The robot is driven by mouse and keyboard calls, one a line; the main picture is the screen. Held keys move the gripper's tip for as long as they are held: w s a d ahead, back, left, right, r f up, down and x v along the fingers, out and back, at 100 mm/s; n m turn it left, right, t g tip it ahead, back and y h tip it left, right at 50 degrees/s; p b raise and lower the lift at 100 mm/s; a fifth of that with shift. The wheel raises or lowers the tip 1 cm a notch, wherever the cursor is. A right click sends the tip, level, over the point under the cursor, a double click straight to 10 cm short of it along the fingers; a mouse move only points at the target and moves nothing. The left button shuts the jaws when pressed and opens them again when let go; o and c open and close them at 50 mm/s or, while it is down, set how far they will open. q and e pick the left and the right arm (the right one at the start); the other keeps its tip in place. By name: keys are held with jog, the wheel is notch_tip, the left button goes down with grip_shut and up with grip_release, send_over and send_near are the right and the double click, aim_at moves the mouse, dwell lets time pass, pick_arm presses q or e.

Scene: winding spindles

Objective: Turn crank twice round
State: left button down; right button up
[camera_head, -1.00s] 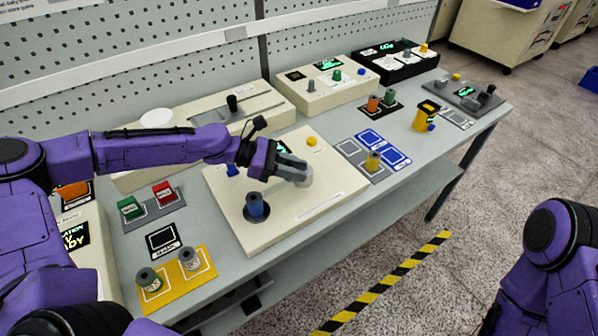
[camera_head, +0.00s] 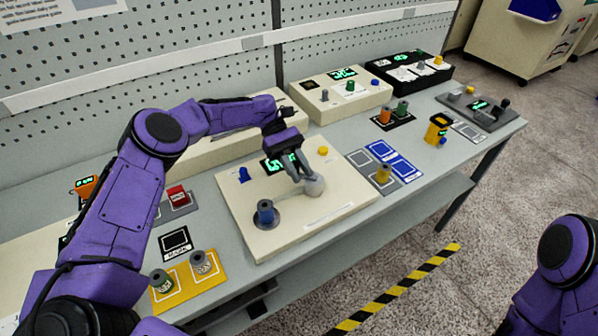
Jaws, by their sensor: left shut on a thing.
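The cream winding machine (camera_head: 322,220) stands on the bench in front of me. It carries a grey rounded crank part (camera_head: 315,187), a blue spool (camera_head: 265,211) on a dark round base, and a green lit display (camera_head: 272,166), partly covered by my gripper. My left gripper (camera_head: 299,176) reaches down from above, its grey fingers shut at the crank, just left of the rounded part. The fingers hide the crank's handle. My right gripper is out of view; only part of my right arm shows at the right edge.
A yellow knob (camera_head: 323,151) and a blue switch (camera_head: 244,174) sit on the machine near my gripper. A yellow tray (camera_head: 184,296) with two spools lies front left. More devices stand behind.

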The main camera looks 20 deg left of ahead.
pick_arm(q)
jog(key=shift+w+f+m+g+y+b, duration=0.2)
jog(key=shift+m+g+y+b, duration=0.1)
jog(key=shift+m+g+y, duration=0.4)
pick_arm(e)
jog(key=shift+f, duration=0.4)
pick_arm(q)
jog(key=shift+g, duration=0.3)
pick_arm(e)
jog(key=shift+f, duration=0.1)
pick_arm(q)
jog(key=c, duration=1.2)
grip_release()
jog(key=shift+o, duration=1.1)
jog(key=shift+w+r, duration=0.1)
